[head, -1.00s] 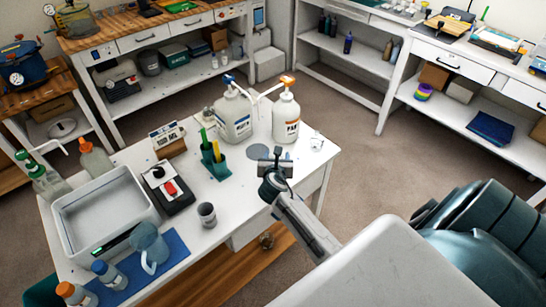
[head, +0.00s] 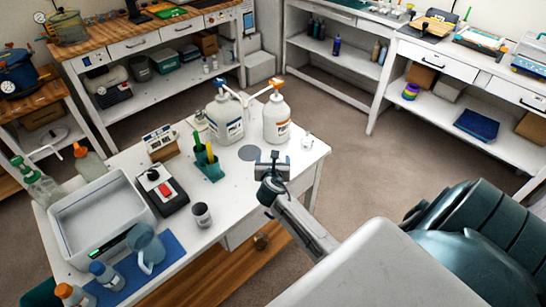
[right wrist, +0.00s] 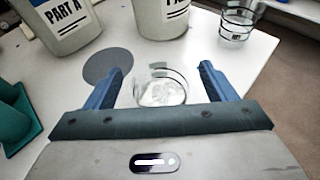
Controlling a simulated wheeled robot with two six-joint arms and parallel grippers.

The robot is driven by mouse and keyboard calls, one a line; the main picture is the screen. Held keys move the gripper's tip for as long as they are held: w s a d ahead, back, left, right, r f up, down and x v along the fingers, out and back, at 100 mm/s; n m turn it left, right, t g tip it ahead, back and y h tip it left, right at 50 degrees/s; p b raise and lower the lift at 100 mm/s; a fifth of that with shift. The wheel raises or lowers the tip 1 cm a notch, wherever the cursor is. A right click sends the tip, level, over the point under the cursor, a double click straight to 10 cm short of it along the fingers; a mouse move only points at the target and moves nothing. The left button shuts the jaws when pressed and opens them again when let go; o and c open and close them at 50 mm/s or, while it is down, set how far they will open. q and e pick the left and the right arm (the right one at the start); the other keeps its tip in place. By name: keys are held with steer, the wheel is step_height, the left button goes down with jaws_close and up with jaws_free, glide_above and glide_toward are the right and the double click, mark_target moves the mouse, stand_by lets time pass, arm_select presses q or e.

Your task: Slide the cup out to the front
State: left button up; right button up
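A clear cup (right wrist: 162,92) shows between the two blue fingers of my right gripper (right wrist: 161,70) in the right wrist view. There is a gap between each finger and the cup, so the gripper is open around it. In the head view the right gripper (head: 272,157) is over the front right part of the white table (head: 235,200), and I cannot make out that cup there. A second clear cup (head: 307,142) stands farther right near the table edge; it also shows in the right wrist view (right wrist: 237,24). My left gripper is not in view.
Behind the gripper stand two white pump bottles (head: 225,120) (head: 277,122) and a grey disc (head: 248,152). Table space between grey cup and gripper is clear.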

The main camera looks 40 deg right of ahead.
steer(key=shift+s+a, duration=0.1)
steer(key=b+v, duration=0.1)
steer(key=v, duration=0.9)
steer(key=shift+s+a+b, duration=0.2)
steer(key=shift+b, duration=0.1)
steer(key=shift+r, duration=0.1)
